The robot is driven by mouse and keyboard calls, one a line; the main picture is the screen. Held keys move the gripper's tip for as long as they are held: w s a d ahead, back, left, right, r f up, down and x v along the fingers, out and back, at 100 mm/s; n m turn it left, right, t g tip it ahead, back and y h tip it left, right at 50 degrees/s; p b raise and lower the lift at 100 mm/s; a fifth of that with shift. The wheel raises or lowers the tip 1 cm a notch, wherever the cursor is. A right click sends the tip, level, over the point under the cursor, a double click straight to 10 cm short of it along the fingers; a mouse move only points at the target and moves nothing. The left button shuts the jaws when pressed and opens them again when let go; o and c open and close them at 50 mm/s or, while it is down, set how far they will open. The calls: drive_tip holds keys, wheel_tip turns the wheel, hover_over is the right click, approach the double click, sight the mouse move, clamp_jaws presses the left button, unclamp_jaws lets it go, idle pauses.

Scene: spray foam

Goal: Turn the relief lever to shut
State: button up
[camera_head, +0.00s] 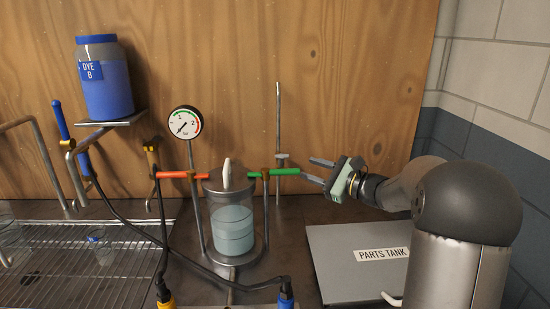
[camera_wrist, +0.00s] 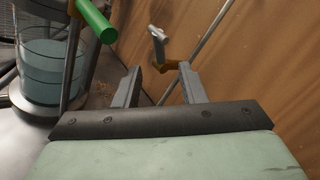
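A green lever handle (camera_head: 284,172) points right from a brass fitting on the right of the clear vessel (camera_head: 233,228). Its end also shows at the upper left of the wrist view (camera_wrist: 97,22). A red lever handle (camera_head: 180,174) lies level on the vessel's left. No label tells me which is the relief lever. My gripper (camera_head: 318,171) is open and empty, just right of the green handle's end and apart from it. In the wrist view, a small brass fitting with a grey handle (camera_wrist: 157,36) shows beyond the gap between my fingers (camera_wrist: 158,87).
A thin upright rod (camera_head: 278,115) stands behind the green handle. A blue dye jar (camera_head: 104,80) sits on a shelf at left. A grey parts tank lid (camera_head: 345,283) lies below my arm. Black cables run across the front left.

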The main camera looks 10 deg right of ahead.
sight(281, 162)
drive_tip(key=p+x, duration=0.1)
drive_tip(key=x, duration=1.1)
drive_tip(key=shift+w+a+p, duration=0.2)
drive_tip(key=shift+a+p, duration=0.1)
drive_tip(key=shift+p, duration=0.1)
clamp_jaws()
